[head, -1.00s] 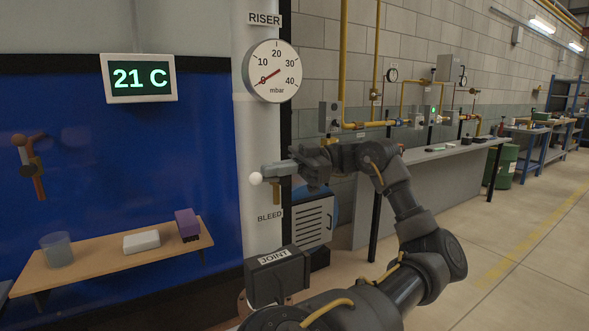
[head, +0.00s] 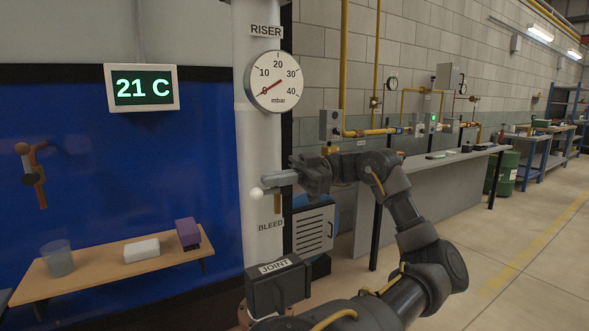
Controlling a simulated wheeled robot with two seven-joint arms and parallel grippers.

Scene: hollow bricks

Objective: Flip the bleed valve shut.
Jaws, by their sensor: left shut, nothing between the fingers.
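The bleed valve (head: 279,179) is a small grey fitting at the riser pipe, above the BLEED label. A white ball knob (head: 256,193) sits at its left end, and a short brass-coloured piece (head: 277,203) hangs below it. My left gripper (head: 298,174) is dark and shut, with nothing in it. It is at the right end of the valve, close to it and overlapping it in view; I cannot tell whether they touch. The fingertips are partly hard to make out against the fitting. My right gripper is not in view.
A round gauge (head: 274,82) marked mbar is above the valve on the white riser (head: 258,140). A dark JOINT box (head: 278,288) stands below. A wooden shelf (head: 105,268) with a cup, a white block and a purple block is at left. Open floor lies at right.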

